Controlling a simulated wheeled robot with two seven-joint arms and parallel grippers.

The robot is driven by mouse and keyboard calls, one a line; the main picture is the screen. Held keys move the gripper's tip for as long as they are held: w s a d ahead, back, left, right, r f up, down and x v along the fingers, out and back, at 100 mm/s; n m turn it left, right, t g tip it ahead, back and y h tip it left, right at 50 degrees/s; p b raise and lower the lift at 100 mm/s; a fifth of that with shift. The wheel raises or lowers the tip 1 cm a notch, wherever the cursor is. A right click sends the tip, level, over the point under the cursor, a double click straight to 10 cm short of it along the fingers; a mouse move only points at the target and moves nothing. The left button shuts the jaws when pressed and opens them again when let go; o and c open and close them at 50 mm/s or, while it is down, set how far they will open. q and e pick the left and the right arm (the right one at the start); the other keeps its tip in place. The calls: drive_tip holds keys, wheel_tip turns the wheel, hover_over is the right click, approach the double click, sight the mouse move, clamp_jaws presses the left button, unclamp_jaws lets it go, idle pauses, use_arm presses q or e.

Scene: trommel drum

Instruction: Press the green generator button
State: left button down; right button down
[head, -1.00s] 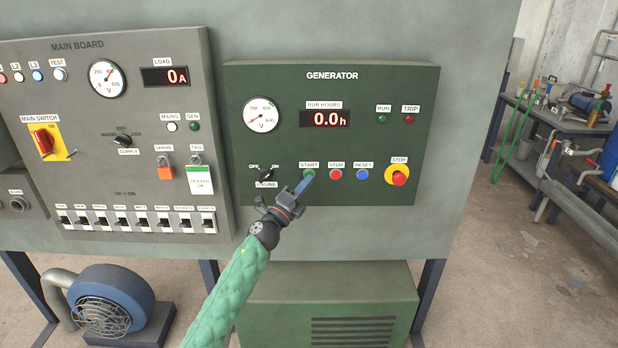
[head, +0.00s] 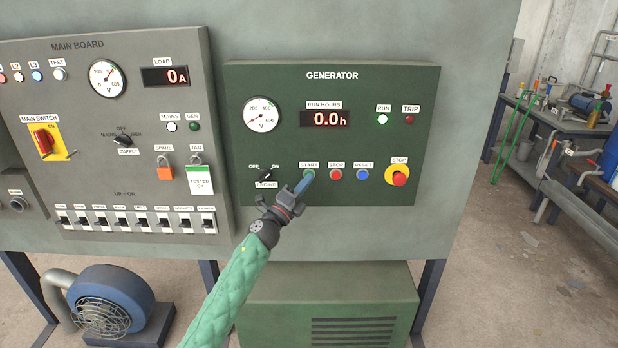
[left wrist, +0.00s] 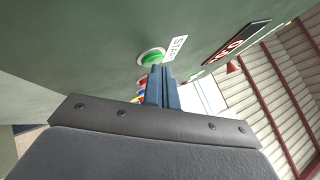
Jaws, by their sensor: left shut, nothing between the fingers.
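The green START button (head: 308,174) is on the dark green GENERATOR panel (head: 400,110), left of the red STOP button (head: 335,174). My left gripper (head: 303,186) is shut and empty, with its blue fingertips at the START button in the head view. In the left wrist view the green button (left wrist: 152,57) sits right at the shut fingertips (left wrist: 160,70); they look to be touching it, though the exact contact is hard to tell. The RUN lamp (head: 382,119) glows white and the run hours display (head: 325,119) reads 0.0h. My right gripper is not in view.
A blue RESET button (head: 362,174) and a red emergency stop on yellow (head: 397,177) are to the right. The engine selector (head: 266,175) is to the left. The grey MAIN BOARD (head: 100,190) stands left of the panel. A workbench (head: 560,125) is at the far right.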

use_arm(q)
drive_tip(key=shift+w, duration=0.1)
idle(0.4)
drive_tip(key=shift+s+p, duration=0.3)
drive_tip(key=shift+s, duration=0.6)
